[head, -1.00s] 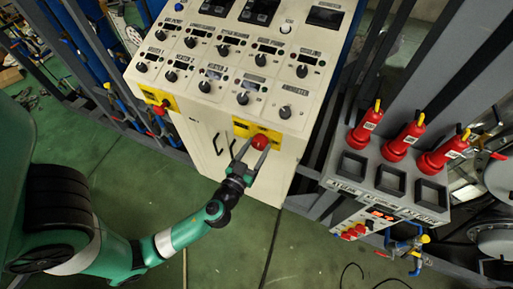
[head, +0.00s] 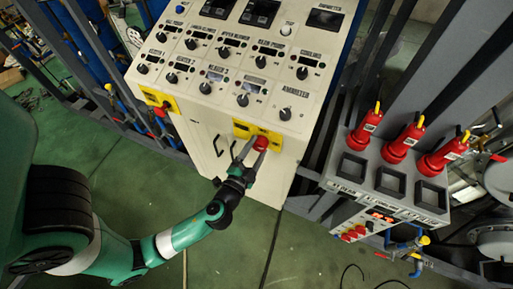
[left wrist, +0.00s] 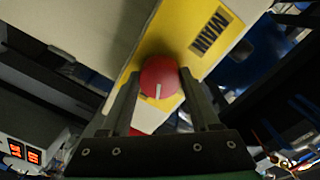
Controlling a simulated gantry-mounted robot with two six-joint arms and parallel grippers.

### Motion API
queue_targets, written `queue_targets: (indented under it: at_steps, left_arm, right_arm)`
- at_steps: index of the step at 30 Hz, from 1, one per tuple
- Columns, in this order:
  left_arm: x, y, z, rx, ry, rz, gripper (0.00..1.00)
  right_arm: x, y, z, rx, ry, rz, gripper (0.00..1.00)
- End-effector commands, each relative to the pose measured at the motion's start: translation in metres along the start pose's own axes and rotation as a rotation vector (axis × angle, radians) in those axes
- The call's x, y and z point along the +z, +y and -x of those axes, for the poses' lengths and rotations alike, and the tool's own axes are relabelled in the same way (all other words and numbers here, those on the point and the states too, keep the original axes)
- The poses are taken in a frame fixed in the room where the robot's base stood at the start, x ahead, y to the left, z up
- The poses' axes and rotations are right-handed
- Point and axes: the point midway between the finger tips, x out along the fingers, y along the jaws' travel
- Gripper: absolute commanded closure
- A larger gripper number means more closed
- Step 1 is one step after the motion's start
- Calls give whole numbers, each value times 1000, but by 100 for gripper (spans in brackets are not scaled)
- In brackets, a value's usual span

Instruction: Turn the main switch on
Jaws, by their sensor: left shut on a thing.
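The main switch is a red round knob (head: 261,143) on a yellow plate (head: 243,130) at the front edge of the white control panel. In the left wrist view the red knob (left wrist: 160,78) has a white mark pointing toward the gripper's base, and the yellow plate (left wrist: 196,22) bears the letters "MAIN". My left gripper (head: 251,150) is shut on the red knob, with one finger on each side of it. The left wrist view also shows the gripper (left wrist: 160,95) with its fingers along the knob's sides. My right gripper is not in view.
The white panel (head: 218,112) carries several black knobs and displays. A second yellow plate (head: 158,99) with a red knob sits at its left. A grey rack (head: 352,185) with red-handled tools stands at the right. Green floor lies open in front.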

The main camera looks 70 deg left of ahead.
Motion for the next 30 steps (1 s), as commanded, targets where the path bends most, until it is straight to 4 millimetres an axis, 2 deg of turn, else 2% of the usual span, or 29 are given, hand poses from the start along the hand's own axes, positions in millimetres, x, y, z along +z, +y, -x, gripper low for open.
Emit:
queue_targets:
  at_steps: [6,15,30]
  left_arm:
    - [-1,-1,0,0,-9,-192,93]
    - [-1,0,0,-2,-16,-387,93]
    - [0,0,0,-3,-20,-478,93]
  right_arm:
    - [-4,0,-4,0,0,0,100]
    - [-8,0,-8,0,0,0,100]
    - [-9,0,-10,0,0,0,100]
